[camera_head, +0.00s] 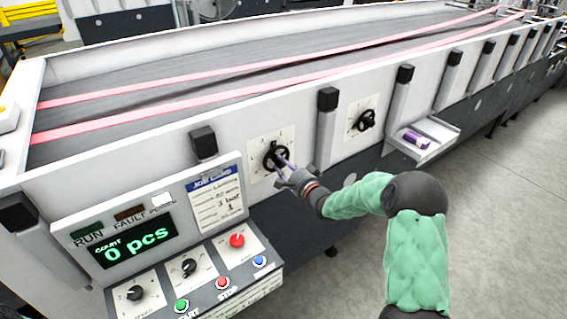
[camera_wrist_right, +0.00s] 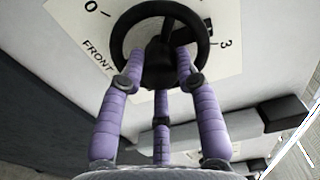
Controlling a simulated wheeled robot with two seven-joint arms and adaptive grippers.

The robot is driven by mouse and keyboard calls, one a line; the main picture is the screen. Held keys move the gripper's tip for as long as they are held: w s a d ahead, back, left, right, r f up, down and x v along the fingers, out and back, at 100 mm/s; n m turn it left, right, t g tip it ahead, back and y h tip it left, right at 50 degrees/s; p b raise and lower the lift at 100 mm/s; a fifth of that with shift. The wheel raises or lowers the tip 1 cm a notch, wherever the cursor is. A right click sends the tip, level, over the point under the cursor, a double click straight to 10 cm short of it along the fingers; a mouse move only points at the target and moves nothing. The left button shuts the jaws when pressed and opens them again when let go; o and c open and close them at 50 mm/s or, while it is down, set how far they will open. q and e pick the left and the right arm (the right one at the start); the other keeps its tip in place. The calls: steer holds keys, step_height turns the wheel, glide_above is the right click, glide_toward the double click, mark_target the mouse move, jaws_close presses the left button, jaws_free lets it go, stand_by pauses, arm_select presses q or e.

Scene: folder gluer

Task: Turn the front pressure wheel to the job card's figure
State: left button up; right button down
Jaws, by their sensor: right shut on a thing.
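The front pressure wheel (camera_head: 276,155) is a small black handwheel on a cream dial plate on the machine's side. In the right wrist view the wheel (camera_wrist_right: 160,20) fills the top, with "FRONT", "0" and "3" readable on its plate (camera_wrist_right: 75,25). My right gripper (camera_head: 287,170) has its purple fingers at the wheel, and the wrist view shows the fingers (camera_wrist_right: 160,70) closed on its hub area. The job card (camera_head: 216,200) hangs left of the wheel; its lines seem to read "2 bar" and "1", small and blurred.
A second black wheel (camera_head: 366,120) sits on a similar plate to the right. A small shelf (camera_head: 440,135) beyond holds a purple-and-white item (camera_head: 415,139). The control panel (camera_head: 185,275) with knobs and buttons juts out at lower left; its display (camera_head: 133,245) reads 0 pcs.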

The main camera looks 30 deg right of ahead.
steer(key=shift+d+r+m+p, duration=0.15)
steer(key=shift+m+p, duration=0.25)
steer(key=shift+m, duration=0.7)
steer(key=shift+d+r+m+p, duration=0.1)
steer(key=shift+m+p, duration=0.3)
steer(key=shift+m, duration=0.7)
steer(key=c, duration=1)
jaws_free()
steer(key=shift+o, duration=0.5)
steer(key=shift+f, duration=0.2)
steer(key=shift+a, duration=0.15)
steer(key=s+d, duration=0.1)
steer(key=s, duration=1.1)
steer(key=shift+f, duration=0.1)
